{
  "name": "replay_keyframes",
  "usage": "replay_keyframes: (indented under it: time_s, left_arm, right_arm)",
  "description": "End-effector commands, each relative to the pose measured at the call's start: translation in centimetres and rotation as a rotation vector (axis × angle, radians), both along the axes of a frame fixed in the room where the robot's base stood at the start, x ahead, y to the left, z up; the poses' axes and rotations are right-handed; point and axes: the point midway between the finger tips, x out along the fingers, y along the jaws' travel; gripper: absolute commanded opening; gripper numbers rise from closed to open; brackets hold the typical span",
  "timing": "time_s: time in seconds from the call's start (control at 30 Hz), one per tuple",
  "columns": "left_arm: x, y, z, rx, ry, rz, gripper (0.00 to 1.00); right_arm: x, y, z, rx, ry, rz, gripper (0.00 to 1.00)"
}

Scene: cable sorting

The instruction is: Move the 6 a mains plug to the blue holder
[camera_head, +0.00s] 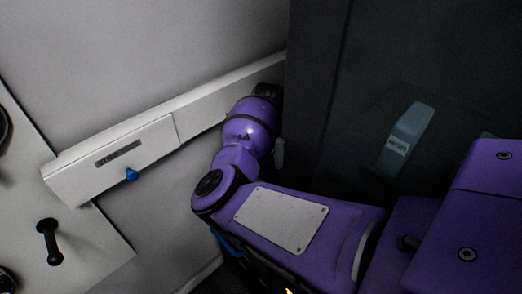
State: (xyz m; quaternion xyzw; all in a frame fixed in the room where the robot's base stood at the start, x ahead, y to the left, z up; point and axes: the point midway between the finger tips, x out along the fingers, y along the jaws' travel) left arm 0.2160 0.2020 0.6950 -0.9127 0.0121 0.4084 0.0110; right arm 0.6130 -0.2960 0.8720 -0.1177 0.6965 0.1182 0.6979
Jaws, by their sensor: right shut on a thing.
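My right arm comes in from the lower right, and its purple wrist bends up towards the dark panel. My right gripper (266,92) shows only as a small dark part at the far end of the wrist, against the edge of the panel. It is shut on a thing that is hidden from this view. I cannot make out a mains plug. A small blue knob-like piece (131,174) sits on the lower edge of a white box; I cannot tell whether it belongs to the blue holder. My left gripper is not in view.
A long white rail box (112,162) with a dark label runs along the grey wall behind my wrist. A pale panel at left carries a black handle-like piece (48,240). A dark panel (318,70) stands close right of my wrist; a labelled grey-blue handle (408,132) shows there.

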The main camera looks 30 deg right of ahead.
Motion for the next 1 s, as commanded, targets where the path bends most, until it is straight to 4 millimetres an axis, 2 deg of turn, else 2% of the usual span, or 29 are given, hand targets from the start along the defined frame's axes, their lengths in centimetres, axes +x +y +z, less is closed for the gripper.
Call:
replay_keyframes:
  time_s: [0.27,0.63,1.0]
  left_arm:
    - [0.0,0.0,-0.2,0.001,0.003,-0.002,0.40]
    - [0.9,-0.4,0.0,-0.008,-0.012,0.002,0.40]
    - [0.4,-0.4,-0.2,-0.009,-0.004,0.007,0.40]
  right_arm:
    - [-0.1,-0.1,-0.7,-0.001,0.003,-0.001,0.00]
    - [-0.1,0.0,-1.0,-0.001,0.002,-0.001,0.00]
    - [-0.1,0.0,-1.1,-0.001,0.002,-0.001,0.00]
